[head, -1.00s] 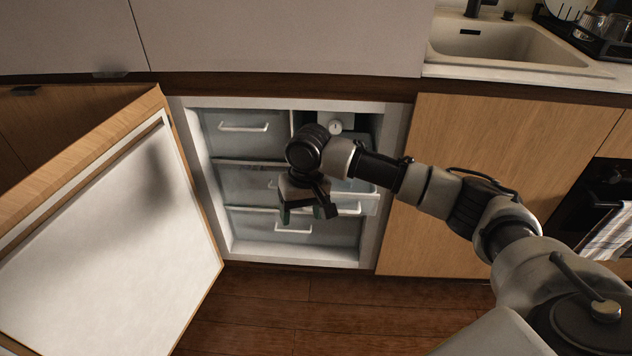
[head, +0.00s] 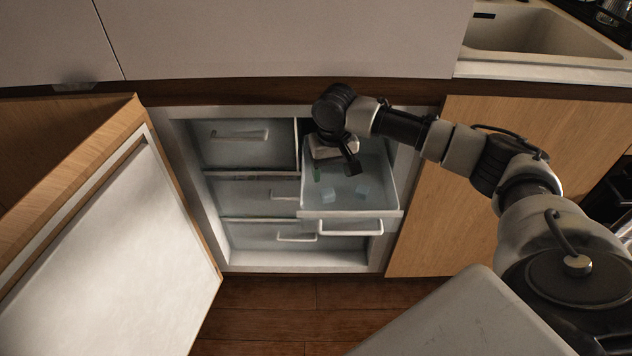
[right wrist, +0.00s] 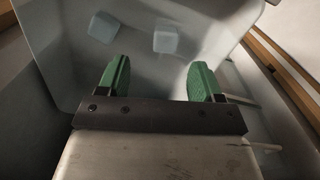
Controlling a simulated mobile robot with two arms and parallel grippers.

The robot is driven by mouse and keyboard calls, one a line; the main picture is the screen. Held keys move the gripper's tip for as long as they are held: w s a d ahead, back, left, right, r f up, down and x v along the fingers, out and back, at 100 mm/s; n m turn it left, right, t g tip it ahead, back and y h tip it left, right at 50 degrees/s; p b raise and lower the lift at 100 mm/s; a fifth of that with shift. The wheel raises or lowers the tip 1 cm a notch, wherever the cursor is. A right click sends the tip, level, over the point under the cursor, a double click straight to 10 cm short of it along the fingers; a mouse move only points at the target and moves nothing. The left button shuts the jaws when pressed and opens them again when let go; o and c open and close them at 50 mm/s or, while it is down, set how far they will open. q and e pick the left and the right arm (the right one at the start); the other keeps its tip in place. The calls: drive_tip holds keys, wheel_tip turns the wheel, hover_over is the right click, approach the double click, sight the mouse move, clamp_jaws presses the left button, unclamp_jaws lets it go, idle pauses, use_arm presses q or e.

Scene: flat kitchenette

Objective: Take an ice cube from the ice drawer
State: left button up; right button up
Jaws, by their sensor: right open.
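The ice drawer (head: 352,214), a pale translucent bin with a white handle, stands pulled out of the open freezer cabinet. Two pale blue ice cubes lie apart on its floor, the left cube (head: 328,194) and the right cube (head: 362,191). Both also show in the right wrist view, the left cube (right wrist: 103,27) and the right cube (right wrist: 165,40). My right gripper (head: 334,173) is above the back part of the drawer, with its green fingers (right wrist: 158,78) spread and nothing between them. The cubes lie beyond the fingertips. My left gripper is not in view.
The open freezer door (head: 110,235) stands on the left. Closed drawers (head: 235,145) fill the left and bottom of the cabinet. A worktop edge (head: 290,90) runs above, with a sink (head: 540,35) at the upper right. The wooden floor in front is clear.

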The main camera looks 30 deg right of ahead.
sight(328, 194)
drive_tip(key=shift+f, duration=0.5)
drive_tip(key=shift+s+f+b, duration=0.25)
drive_tip(key=shift+f+b, duration=0.2)
drive_tip(key=shift+f, duration=0.25)
drive_tip(key=shift+w+a+f+b, duration=0.15)
drive_tip(key=shift+f+b, duration=0.1)
drive_tip(key=shift+f, duration=0.3)
drive_tip(key=shift+s+a+f+b, duration=0.15)
drive_tip(key=shift+f+b, duration=0.1)
drive_tip(key=shift+f, duration=0.25)
wheel_tip(328, 194, down, 2)
drive_tip(key=shift+w+a+f+b, duration=0.1)
drive_tip(key=shift+a+b, duration=0.05)
drive_tip(key=shift+b, duration=0.25)
drive_tip(key=shift+f, duration=0.3)
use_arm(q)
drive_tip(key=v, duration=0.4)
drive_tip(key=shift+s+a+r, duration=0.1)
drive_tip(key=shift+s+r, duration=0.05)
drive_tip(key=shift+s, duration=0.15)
use_arm(e)
drive_tip(key=c, duration=1)
drive_tip(key=shift+r, duration=0.1)
